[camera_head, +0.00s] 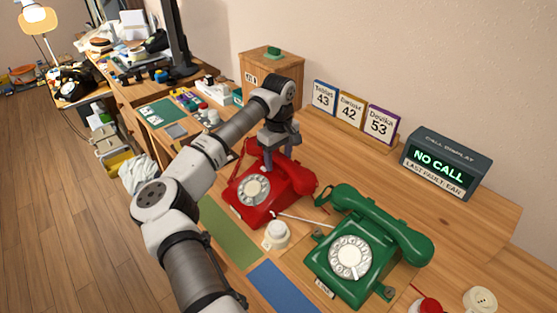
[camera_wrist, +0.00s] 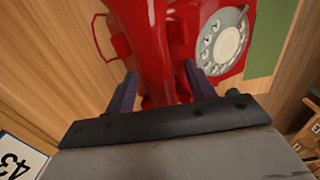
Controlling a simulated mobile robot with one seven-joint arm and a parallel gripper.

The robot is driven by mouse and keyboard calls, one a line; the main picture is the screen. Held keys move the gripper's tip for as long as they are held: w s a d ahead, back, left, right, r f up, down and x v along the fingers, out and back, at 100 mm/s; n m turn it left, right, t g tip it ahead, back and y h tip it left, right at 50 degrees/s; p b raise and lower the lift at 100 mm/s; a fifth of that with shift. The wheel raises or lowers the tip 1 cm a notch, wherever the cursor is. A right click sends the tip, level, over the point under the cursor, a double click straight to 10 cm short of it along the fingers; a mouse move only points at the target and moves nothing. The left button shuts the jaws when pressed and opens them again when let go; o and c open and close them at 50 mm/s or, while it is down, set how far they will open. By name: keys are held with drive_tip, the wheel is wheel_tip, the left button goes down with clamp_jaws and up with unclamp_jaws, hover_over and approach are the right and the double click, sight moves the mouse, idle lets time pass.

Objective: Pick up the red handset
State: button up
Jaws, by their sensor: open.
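The red dial phone (camera_head: 250,192) stands on the wooden desk. Its red handset (camera_head: 298,178) appears to lie across the top of the phone, partly hidden behind my gripper in the head view. My gripper (camera_head: 279,158) points down over the handset, with its jaws apart. In the wrist view, the handset (camera_wrist: 150,45) runs between the two fingers of my gripper (camera_wrist: 162,85), one on each side. I cannot tell whether either finger touches it. The phone's dial (camera_wrist: 224,42) lies just right of the right finger.
A green dial phone (camera_head: 350,252) stands right of the red one, with a small white object (camera_head: 277,234) between them. A call display (camera_head: 446,163) reads "NO CALL". Number cards (camera_head: 350,109) and a wooden box (camera_head: 262,66) stand along the wall.

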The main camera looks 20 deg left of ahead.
sight(278, 155)
clamp_jaws()
drive_tip(key=shift+r, duration=0.15)
wheel_tip(278, 155, up, 20)
drive_tip(key=b, duration=0.3)
idle(0.4)
